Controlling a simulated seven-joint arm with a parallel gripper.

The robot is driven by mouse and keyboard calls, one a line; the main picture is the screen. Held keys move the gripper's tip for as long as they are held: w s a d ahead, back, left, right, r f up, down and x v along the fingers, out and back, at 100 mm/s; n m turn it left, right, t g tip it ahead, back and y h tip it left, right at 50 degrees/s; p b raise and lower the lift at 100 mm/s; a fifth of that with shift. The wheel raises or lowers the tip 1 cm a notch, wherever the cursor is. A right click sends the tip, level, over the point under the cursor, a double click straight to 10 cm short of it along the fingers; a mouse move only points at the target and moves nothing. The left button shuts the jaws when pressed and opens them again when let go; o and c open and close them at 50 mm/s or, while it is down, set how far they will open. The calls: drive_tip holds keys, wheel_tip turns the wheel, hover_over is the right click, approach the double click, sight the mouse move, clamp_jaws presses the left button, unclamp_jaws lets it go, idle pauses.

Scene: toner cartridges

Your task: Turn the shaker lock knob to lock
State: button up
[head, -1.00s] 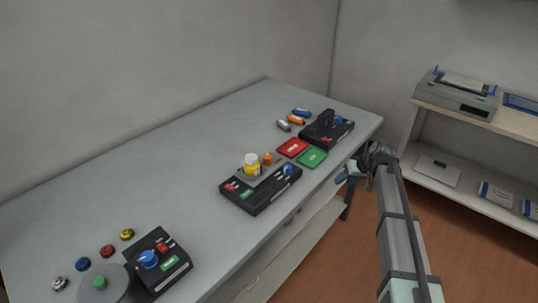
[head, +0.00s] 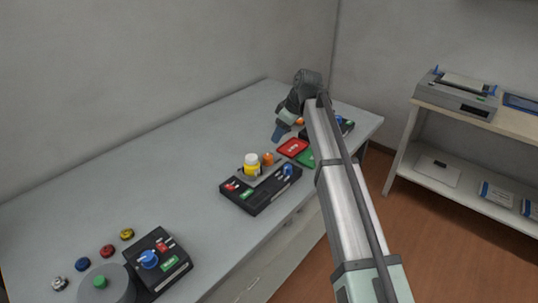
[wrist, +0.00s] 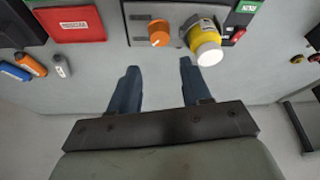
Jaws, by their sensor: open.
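The middle black unit (head: 262,200) has a grey plate carrying a yellow bottle with a pale cap (head: 251,165) and a small orange knob (head: 267,158); a blue knob (head: 288,170) sits at its right end. I cannot tell which knob is the shaker lock. The wrist view shows the orange knob (wrist: 159,33) and the yellow bottle (wrist: 205,42) beyond my fingertips. My gripper (head: 278,131) is over the bench behind the red tile, apart from the unit. Its two blue fingers (wrist: 158,86) are open with nothing between them.
A red tile (head: 292,147) and a partly hidden green tile (head: 306,157) lie right of the unit. My arm partly covers the back black unit (head: 346,127). Another black unit with a blue knob (head: 148,259) and several small round knobs stand front left. The bench between is clear.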

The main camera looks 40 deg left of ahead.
sight(268, 156)
drive_tip(key=x, duration=1.2)
